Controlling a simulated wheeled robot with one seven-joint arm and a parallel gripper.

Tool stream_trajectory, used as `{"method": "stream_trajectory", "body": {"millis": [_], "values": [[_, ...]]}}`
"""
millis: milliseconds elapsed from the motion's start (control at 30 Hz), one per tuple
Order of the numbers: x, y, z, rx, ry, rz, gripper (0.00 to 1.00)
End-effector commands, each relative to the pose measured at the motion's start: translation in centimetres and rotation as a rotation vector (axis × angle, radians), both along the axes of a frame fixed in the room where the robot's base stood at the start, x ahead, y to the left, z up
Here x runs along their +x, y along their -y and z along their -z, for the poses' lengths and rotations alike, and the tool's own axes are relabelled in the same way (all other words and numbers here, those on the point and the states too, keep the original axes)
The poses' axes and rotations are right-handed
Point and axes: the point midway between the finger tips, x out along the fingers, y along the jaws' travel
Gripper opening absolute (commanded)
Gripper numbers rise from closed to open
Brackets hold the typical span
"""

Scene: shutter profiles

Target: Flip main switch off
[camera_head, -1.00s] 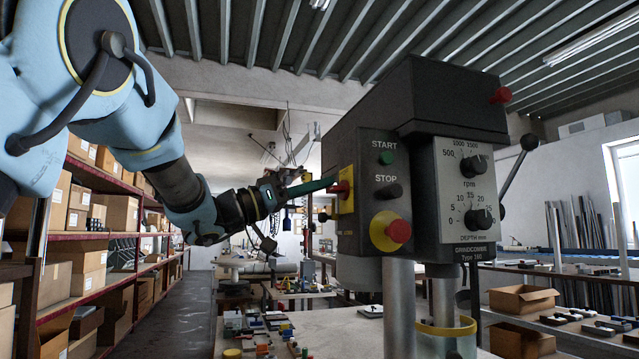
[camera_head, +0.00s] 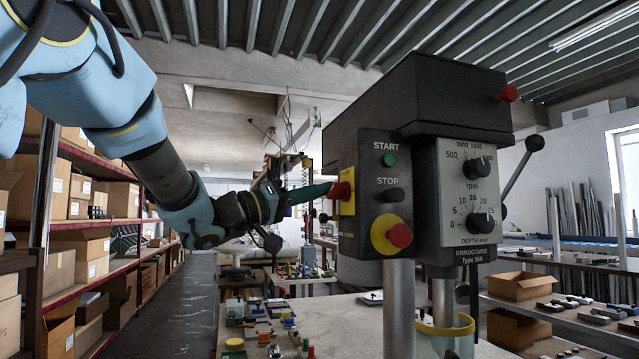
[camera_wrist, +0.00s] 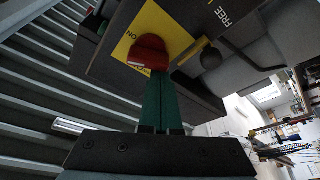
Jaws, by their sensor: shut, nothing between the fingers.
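The grinder-like machine (camera_head: 420,110) fills the right middle of the head view. Its main switch is a red knob (camera_head: 341,191) on a yellow plate (camera_head: 348,206) on the machine's left side. In the wrist view, the red knob (camera_wrist: 148,50) sits on the yellow plate (camera_wrist: 165,28), which bears the letters "ON". My gripper (camera_head: 329,188) is shut, with its green fingers pointing at the knob. In the wrist view, the fingertips (camera_wrist: 158,76) reach the knob's lower edge. I cannot tell whether they touch it. Nothing is between the fingers.
The machine's front has a green start button (camera_head: 389,159), a dark stop button (camera_head: 394,195) and a red emergency button (camera_head: 399,235) on yellow. A bench with small parts (camera_head: 262,330) lies below. Shelves with boxes (camera_head: 75,240) stand at the left.

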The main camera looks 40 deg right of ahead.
Motion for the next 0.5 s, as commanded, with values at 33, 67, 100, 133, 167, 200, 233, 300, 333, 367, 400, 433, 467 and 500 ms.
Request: {"method": "stream_trajectory", "body": {"millis": [33,67,100,133,167,200,233,300,333,367,400,433,467,500], "values": [[-0.03,-0.02,-0.09,0.01,-0.023,0.0,0.0],[-0.02,-0.03,-0.08,0.015,-0.038,0.001,0.0],[-0.01,-0.03,-0.03,0.024,-0.059,0.001,0.0],[0.01,-0.02,0.05,0.028,-0.068,0.0,0.0],[0.03,0.0,0.13,0.027,-0.066,0.0,0.0],[0.0,0.01,0.2,0.026,-0.065,0.001,0.0],[0.01,0.01,0.24,0.026,-0.065,0.001,0.0],[0.02,0.0,0.35,0.026,-0.065,0.001,0.0],[0.0,0.01,0.4,0.026,-0.065,0.001,0.0],[-0.02,0.02,0.44,0.025,-0.065,0.001,0.0],[0.0,0.01,0.47,0.025,-0.064,0.001,0.0],[0.02,-0.01,0.52,0.026,-0.064,0.0,0.0],[0.01,-0.01,0.55,0.026,-0.064,0.0,0.0],[-0.02,0.01,0.59,0.025,-0.063,0.001,0.0]]}}
